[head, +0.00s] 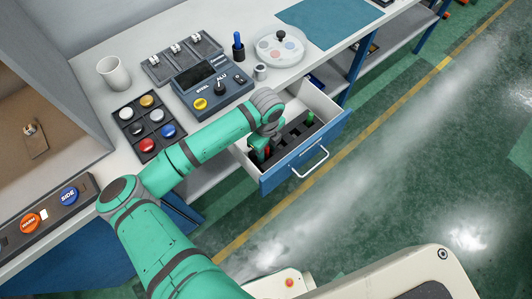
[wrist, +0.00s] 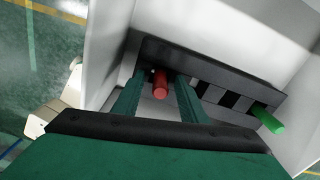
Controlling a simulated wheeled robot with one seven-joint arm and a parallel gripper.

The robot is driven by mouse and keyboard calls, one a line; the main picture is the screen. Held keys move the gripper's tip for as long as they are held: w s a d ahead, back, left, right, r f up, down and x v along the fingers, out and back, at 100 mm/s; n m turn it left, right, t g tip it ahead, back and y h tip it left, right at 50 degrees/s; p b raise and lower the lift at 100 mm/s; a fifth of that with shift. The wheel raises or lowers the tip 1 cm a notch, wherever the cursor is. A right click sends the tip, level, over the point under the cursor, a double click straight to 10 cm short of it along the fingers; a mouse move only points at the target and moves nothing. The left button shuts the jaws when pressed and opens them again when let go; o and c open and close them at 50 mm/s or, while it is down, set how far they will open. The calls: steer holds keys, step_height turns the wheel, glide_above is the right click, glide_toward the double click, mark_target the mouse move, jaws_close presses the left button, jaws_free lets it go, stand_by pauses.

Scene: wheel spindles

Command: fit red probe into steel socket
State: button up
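The red probe (wrist: 160,84) stands in a black slotted rack (wrist: 215,73) inside the open drawer. In the head view the red probe (head: 267,152) shows only in part, beside my gripper (head: 262,150). In the wrist view my gripper (wrist: 164,78) has one green finger on each side of the red probe, with narrow gaps showing, so it looks open around it. A small grey metal cylinder (head: 260,72) stands on the bench above the drawer; it may be the steel socket, but I cannot tell for sure.
A green probe (head: 310,118) stands in the same rack. The blue drawer front (head: 305,155) and white walls enclose the gripper closely. On the bench are a STEEL/ALU console (head: 212,85), a blue probe (head: 238,45), a round dish (head: 280,48), a button tray (head: 148,120) and a mug (head: 113,73).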

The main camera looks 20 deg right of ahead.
jaws_close()
